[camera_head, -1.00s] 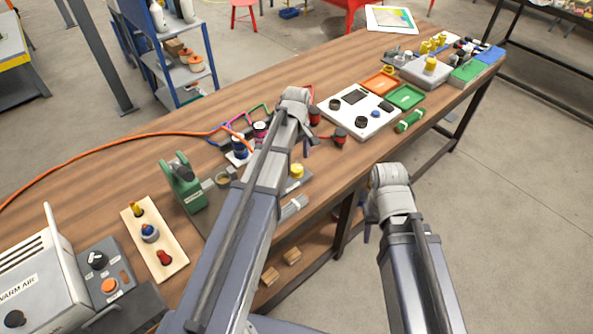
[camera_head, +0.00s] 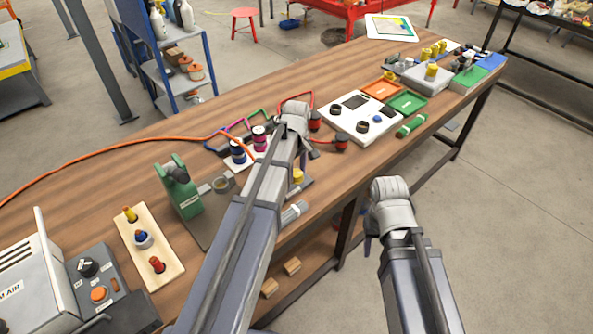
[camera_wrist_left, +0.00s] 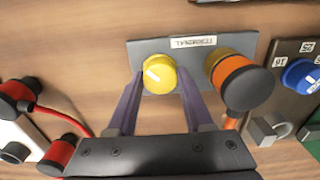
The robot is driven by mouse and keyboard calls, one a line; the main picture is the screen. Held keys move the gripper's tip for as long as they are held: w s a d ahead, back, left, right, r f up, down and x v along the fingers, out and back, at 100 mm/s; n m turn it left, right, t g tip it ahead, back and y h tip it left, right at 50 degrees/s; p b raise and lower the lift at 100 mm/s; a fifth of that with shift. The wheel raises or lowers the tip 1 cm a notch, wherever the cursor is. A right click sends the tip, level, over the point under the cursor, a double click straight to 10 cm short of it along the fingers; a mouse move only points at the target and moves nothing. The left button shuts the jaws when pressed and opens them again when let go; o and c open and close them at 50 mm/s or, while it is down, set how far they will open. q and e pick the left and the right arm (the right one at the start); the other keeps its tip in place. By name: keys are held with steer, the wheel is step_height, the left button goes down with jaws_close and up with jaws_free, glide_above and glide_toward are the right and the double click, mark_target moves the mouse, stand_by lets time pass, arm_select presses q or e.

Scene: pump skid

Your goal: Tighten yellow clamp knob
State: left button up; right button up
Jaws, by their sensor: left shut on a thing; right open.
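The yellow knob (camera_wrist_left: 160,73) with a white pointer line sits on a grey plate (camera_wrist_left: 193,60) with a label that seems to read TERMINAL. In the left wrist view my left gripper (camera_wrist_left: 160,82) has one finger on each side of the knob and is shut on it. In the head view the yellow knob (camera_head: 298,176) shows just right of my left arm, which hides much of the plate and the left fingers. My right gripper (camera_head: 367,245) hangs off the table's front edge, mostly hidden by its own wrist, away from the knob.
A black and orange cylinder (camera_wrist_left: 243,82) stands on the same plate, right beside the knob. Red and black connectors (camera_wrist_left: 60,155) lie to the left in the wrist view. A white panel (camera_head: 350,128) with knobs and a green stand (camera_head: 178,190) are on the table.

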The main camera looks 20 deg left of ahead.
arm_select(q)
jaws_close()
steer(key=m, duration=0.4)
steer(key=shift+m, duration=0.4)
steer(key=m, duration=0.4)
steer(key=shift+m, duration=0.3)
steer(key=m, duration=0.4)
steer(key=shift+s, duration=0.1)
steer(key=shift+m, duration=2.3)
